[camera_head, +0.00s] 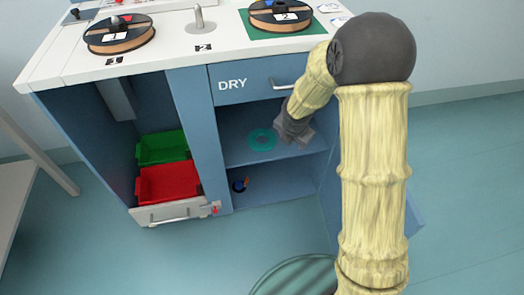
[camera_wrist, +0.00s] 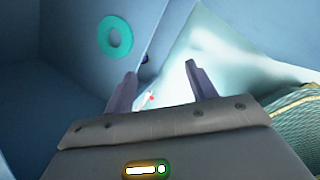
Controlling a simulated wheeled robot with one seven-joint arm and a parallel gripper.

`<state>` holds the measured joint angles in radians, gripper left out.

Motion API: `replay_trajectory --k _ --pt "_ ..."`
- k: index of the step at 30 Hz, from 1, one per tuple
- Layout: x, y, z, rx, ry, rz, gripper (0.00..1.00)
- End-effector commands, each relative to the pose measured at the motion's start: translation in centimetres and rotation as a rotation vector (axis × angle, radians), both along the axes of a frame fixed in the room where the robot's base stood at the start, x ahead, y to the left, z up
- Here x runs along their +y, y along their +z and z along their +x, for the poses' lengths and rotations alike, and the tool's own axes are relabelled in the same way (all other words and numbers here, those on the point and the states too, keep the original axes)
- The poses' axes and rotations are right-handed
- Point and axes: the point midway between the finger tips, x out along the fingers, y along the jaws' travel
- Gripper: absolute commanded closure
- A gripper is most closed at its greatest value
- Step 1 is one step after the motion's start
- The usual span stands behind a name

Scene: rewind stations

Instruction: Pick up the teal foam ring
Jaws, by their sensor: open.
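The teal foam ring (camera_head: 262,139) lies flat on the upper shelf (camera_head: 233,153) inside the blue cabinet, below the drawer marked DRY. It also shows at the upper left of the wrist view (camera_wrist: 115,36). My gripper (camera_head: 304,137) is at the right part of the cabinet opening, to the right of the ring and apart from it. In the wrist view my gripper's two fingers (camera_wrist: 161,75) are spread with nothing between them. The ring lies to the left of and beyond the fingertips.
The DRY drawer (camera_head: 250,86) with its handle is above the opening. A small dark blue and orange item (camera_head: 240,185) lies on the lower level. Green (camera_head: 162,147) and red (camera_head: 168,182) bins stand in the left bay. Spools (camera_head: 120,36) sit on the white top (camera_head: 180,50).

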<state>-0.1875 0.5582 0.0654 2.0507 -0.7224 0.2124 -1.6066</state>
Motion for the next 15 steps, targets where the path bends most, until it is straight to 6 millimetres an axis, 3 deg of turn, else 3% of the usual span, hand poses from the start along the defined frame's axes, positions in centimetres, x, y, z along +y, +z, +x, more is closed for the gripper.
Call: replay_trajectory --k 1,9,12,15 --pt "0.6 -3.1 0.5 -0.001 0.067 -0.021 0.44" --pt "3.4 -12.0 2.8 -0.023 0.454 -0.154 0.44" --pt "4.3 -14.2 3.4 -0.031 0.564 -0.192 0.44" --pt "4.7 -15.1 3.8 -0.038 0.631 -0.216 0.44"
